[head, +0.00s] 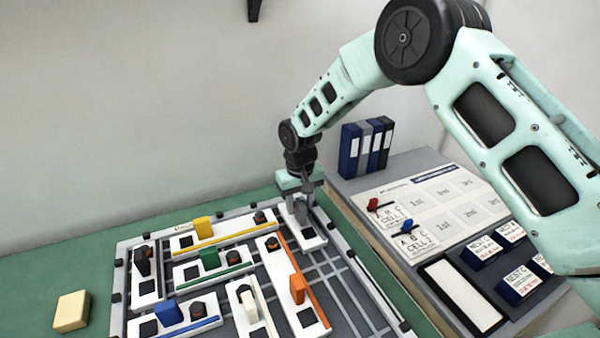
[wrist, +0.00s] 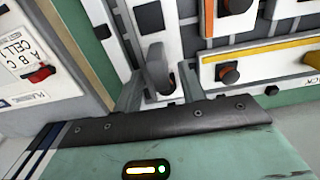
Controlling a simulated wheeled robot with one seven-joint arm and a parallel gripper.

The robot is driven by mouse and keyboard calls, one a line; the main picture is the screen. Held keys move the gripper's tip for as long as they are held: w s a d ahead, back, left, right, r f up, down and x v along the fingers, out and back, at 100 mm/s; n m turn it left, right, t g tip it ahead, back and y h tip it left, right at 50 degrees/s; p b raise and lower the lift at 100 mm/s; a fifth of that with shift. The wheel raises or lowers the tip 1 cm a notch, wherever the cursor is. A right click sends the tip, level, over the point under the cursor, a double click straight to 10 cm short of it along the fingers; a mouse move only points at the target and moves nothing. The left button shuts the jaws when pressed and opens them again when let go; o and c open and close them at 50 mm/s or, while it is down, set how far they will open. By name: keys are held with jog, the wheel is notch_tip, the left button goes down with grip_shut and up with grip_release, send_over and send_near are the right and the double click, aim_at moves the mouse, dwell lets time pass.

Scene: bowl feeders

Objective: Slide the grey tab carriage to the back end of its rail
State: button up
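The grey tab carriage (wrist: 157,66) stands upright on a short white rail block (wrist: 141,38) in the wrist view. It is close to the block's end nearest my wrist, beside a dark round knob partly hidden there. A black square (wrist: 149,17) lies farther along the block. My gripper (wrist: 160,88) is open, with one finger on each side of the tab and a narrow gap visible on both sides. In the head view my gripper (head: 300,212) is low over the back end of the white rail block (head: 313,243), and hides most of the tab.
Other white rail blocks with orange (head: 297,289), yellow (head: 203,227), green (head: 209,258) and blue (head: 169,312) tabs crowd the framed board to the left. A sloped panel (head: 420,190) with cards and binders (head: 366,148) stands to the right. A cream block (head: 71,311) lies at far left.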

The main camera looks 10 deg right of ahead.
notch_tip(320, 180, up, 15)
jog(key=b, duration=0.2)
dwell(0.3)
jog(key=s+r+n+y, duration=0.1)
jog(key=s+r+n, duration=0.1)
jog(key=s, duration=1.1)
jog(key=s+r+n, duration=0.1)
jog(key=s+r, duration=0.1)
jog(key=s, duration=1.2)
jog(key=s+d+f+n, duration=0.1)
jog(key=s+d, duration=0.4)
jog(key=s, duration=0.5)
jog(key=shift+f+n, duration=0.3)
jog(key=shift+f, duration=0.55)
